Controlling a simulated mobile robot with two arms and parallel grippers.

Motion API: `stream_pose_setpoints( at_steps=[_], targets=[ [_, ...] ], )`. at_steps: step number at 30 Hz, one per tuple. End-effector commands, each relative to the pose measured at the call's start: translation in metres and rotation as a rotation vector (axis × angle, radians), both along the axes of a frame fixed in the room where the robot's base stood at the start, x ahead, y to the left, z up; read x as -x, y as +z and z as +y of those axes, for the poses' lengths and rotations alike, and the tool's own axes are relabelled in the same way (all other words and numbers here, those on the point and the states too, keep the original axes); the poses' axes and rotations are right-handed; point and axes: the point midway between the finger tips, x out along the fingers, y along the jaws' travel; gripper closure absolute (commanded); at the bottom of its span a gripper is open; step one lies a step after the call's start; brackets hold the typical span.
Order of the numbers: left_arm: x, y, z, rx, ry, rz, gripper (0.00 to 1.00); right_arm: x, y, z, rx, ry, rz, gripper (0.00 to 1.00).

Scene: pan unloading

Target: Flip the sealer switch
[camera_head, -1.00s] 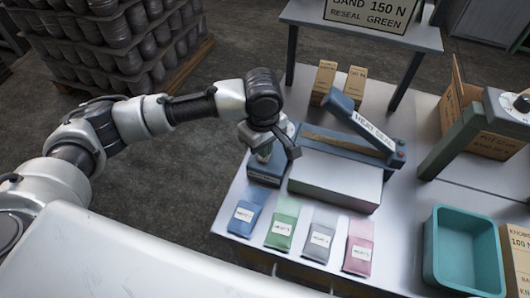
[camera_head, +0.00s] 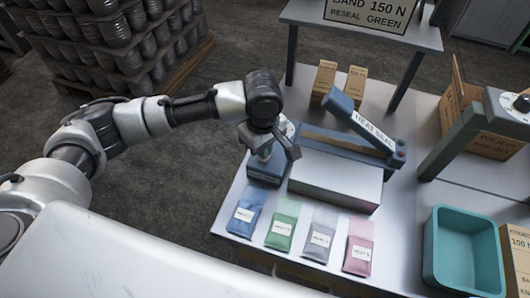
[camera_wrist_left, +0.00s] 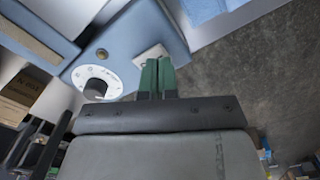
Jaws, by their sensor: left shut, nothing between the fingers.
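The heat sealer (camera_head: 340,182) stands on the bench with its blue lever arm (camera_head: 362,126) raised at an angle. Its blue control box (camera_head: 264,172) is at its left end. In the left wrist view the box carries a white dial (camera_wrist_left: 113,82) with a dark knob and a pale switch plate (camera_wrist_left: 149,54). My left gripper (camera_head: 265,157) is over the control box, shut and empty. In the left wrist view its green fingertips (camera_wrist_left: 157,64) are right at the switch plate and partly cover it. I cannot tell whether they touch it, or the switch's position. My right gripper is out of view.
Blue, green, grey and pink pouches (camera_head: 282,226) lie along the bench's front edge. A teal bin (camera_head: 433,250) stands at the right. Two small cartons (camera_head: 324,78) stand behind the sealer, and an open cardboard box (camera_head: 490,140) is at the back right.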

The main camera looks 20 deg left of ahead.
Motion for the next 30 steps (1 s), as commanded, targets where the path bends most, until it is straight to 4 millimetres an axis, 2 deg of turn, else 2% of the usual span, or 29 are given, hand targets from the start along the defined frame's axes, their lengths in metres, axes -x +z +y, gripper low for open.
stream_pose_setpoints(
  at_steps=[30],
  targets=[
    [0.000, -0.016, 0.000, 0.001, -0.001, 0.001, 1.00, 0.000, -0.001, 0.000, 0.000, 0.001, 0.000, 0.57]
  ],
)
